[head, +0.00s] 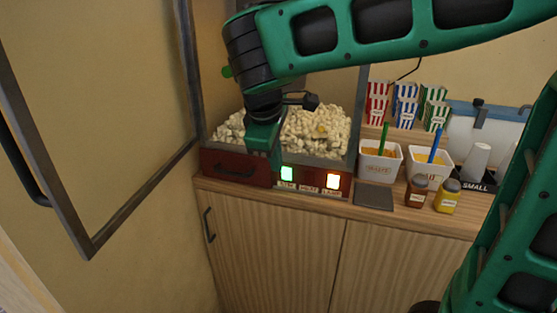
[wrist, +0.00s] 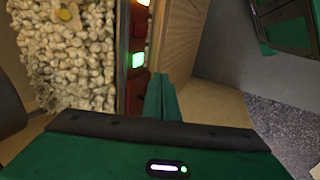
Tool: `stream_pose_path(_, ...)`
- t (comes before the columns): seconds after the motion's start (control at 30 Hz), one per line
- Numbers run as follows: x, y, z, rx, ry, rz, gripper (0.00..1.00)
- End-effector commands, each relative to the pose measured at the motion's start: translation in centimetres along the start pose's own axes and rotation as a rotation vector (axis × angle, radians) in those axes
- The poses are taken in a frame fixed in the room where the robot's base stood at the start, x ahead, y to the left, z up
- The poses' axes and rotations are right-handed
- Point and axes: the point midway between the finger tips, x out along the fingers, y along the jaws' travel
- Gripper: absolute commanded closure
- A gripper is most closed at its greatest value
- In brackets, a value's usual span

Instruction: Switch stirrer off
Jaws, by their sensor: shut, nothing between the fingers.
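The popcorn machine's front panel (head: 310,188) carries a row of switches with small labels, too small to read surely. A green-lit switch (head: 287,173) is at the left of the row and an orange-lit switch (head: 333,181) at the right. The wrist view also shows the green-lit switch (wrist: 138,60) and the orange-lit switch (wrist: 143,3). I cannot tell which is the stirrer's. My gripper (head: 275,162) is shut and empty, in front of the machine, just left of the green-lit switch. In the wrist view its fingers (wrist: 160,92) are together beside the panel; contact cannot be told.
Popcorn (head: 315,130) fills the machine, with a red drawer (head: 232,167) at lower left. An open framed door (head: 95,240) stands at left. On the counter are a dark pad (head: 374,196), a brown jar (head: 417,190), a yellow jar (head: 447,196) and white tubs (head: 380,163).

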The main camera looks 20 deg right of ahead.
Motion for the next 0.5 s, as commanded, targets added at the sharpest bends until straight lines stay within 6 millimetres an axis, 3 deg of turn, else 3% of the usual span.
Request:
stream_pose_path(0.43, 8.3, 0.0, 0.2, 0.001, -0.004, -0.003, 1.0)
stream_pose_path(0.5, 8.4, 1.4, 0.1, 0.006, -0.001, -0.001, 1.0)
